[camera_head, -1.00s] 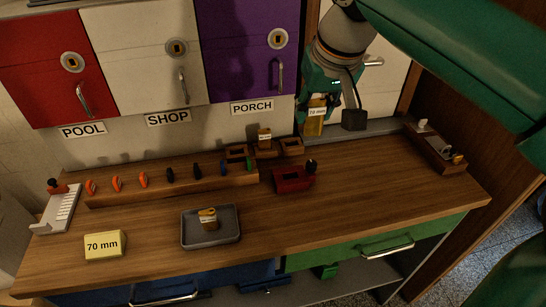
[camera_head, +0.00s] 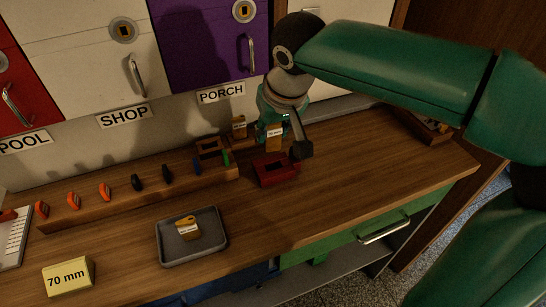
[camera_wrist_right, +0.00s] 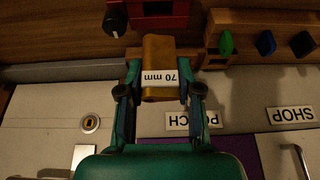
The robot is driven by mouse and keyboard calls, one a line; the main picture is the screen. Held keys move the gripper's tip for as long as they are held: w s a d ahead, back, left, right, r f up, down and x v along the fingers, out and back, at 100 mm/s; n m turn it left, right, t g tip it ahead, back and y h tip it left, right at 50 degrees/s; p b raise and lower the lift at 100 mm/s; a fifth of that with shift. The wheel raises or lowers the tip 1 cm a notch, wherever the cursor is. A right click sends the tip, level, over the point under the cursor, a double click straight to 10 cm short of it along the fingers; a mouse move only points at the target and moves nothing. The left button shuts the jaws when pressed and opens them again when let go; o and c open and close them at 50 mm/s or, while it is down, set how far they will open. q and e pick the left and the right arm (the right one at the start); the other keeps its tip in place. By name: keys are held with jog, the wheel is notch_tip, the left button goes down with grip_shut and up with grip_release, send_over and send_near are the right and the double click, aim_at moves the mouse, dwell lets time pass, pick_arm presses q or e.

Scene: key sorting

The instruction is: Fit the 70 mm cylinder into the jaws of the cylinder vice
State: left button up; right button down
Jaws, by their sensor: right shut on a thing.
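The brass 70 mm cylinder (camera_head: 274,136) is held in my right gripper (camera_head: 272,118), above and just behind the red cylinder vice (camera_head: 274,170). In the right wrist view, the fingers of my right gripper (camera_wrist_right: 158,95) close on both sides of the cylinder (camera_wrist_right: 159,60), and its "70 mm" label faces the camera. The vice (camera_wrist_right: 160,14) shows beyond the cylinder's far end; I cannot tell how large the gap is. My left gripper is not in view.
A grey tray (camera_head: 164,255) holds another brass cylinder (camera_head: 187,226). A wooden rack (camera_head: 150,194) with several coloured keys stands left of the vice, with a labelled cylinder (camera_head: 239,126) at its back. A yellow "70 mm" block (camera_head: 68,277) lies front left.

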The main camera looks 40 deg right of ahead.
aim_at(274, 149)
jog(key=shift+f+b, duration=0.55)
jog(key=shift+f, duration=2.8)
jog(key=shift+f, duration=0.1)
jog(key=c, duration=1.1)
grip_release()
jog(key=shift+o, duration=0.2)
jog(key=shift+s+r, duration=0.15)
jog(key=shift+r, duration=0.25)
jog(key=p+v, duration=0.2)
jog(key=v, duration=0.9)
jog(key=shift+r, duration=0.15)
